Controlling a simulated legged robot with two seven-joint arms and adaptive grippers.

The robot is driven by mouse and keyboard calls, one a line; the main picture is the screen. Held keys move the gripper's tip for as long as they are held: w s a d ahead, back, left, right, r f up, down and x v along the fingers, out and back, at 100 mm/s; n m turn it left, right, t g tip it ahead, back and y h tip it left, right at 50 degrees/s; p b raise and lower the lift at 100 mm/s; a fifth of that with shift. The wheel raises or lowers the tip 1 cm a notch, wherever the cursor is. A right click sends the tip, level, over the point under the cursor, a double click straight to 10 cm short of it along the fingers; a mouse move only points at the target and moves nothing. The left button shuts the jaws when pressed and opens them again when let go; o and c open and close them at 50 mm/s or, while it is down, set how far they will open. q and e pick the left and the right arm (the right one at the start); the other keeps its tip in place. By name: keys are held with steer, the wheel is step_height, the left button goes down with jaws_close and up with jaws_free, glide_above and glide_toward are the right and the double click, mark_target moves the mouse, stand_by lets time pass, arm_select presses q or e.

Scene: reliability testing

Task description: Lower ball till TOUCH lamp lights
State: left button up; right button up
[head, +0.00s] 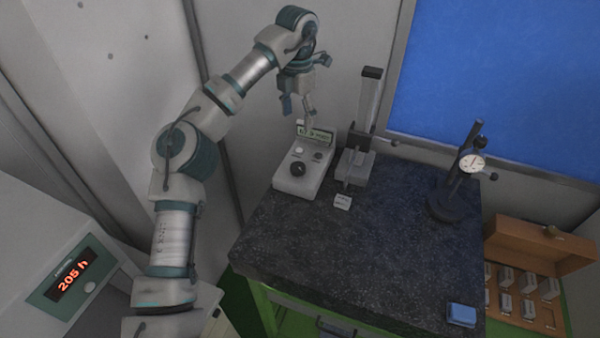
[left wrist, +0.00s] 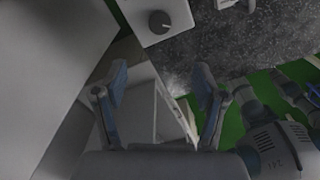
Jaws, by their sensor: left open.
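A pale control box (head: 292,180) stands at the back left of the dark granite slab, with a small green display, a black knob (head: 298,169) and small round fittings on top. I cannot read which is the TOUCH lamp or see one clearly lit. A column stand (head: 369,105) with a grey block at its foot is just right of the box. No ball can be made out. My left gripper (head: 298,108) is open and empty, pointing down above the back of the box. The knob also shows in the left wrist view (left wrist: 160,21), beyond the open fingers. My right gripper is not seen.
The granite slab (head: 390,270) is mostly clear in front. A dial gauge stand (head: 445,207) is at its right, a blue block (head: 461,314) at its front right corner. A wooden case (head: 540,245) holds several metal blocks. A machine display (head: 72,276) reads 205 h.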

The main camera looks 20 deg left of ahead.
mark_target(298, 166)
arm_select(q)
steer(key=f+b, duration=0.1)
steer(key=f, duration=1.5)
steer(key=shift+a+b, duration=0.2)
steer(key=shift+b, duration=0.2)
steer(key=shift+d+f, duration=0.1)
steer(key=shift+f, duration=0.45)
steer(key=c, duration=1.1)
